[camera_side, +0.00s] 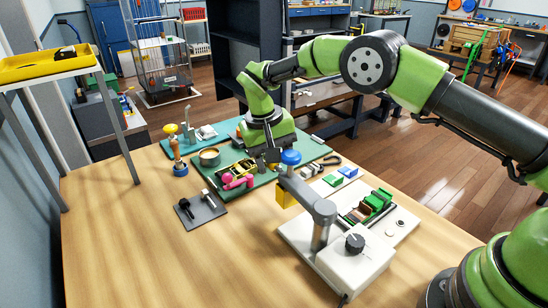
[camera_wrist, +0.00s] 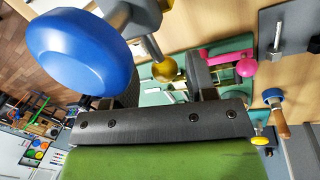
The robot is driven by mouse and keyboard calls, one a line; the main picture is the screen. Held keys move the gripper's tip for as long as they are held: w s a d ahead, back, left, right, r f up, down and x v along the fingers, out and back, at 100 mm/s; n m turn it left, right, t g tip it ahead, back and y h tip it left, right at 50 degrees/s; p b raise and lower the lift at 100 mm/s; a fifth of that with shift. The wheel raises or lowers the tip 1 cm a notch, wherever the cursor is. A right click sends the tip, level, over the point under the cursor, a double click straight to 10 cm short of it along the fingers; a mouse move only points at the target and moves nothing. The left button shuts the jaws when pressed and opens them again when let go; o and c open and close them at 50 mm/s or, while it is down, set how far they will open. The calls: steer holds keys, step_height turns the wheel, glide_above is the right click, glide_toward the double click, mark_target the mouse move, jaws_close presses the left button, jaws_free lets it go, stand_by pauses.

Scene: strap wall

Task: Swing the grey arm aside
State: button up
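The grey arm (camera_side: 304,194) sits on a grey post over a pale base at the front right of the table.
The base plate (camera_side: 300,240) carries a black knob (camera_side: 355,243) and green blocks (camera_side: 376,203). A dark plate (camera_side: 202,211) lies front left. The front left of the table is clear.

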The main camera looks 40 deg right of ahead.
step_height(320, 180, up, 10)
steer(key=a, duration=0.1)
steer(key=shift+w+a+f, duration=0.2)
steer(key=shift+w+a, duration=0.05)
steer(key=shift+a, duration=0.1)
stand_by(0.4)
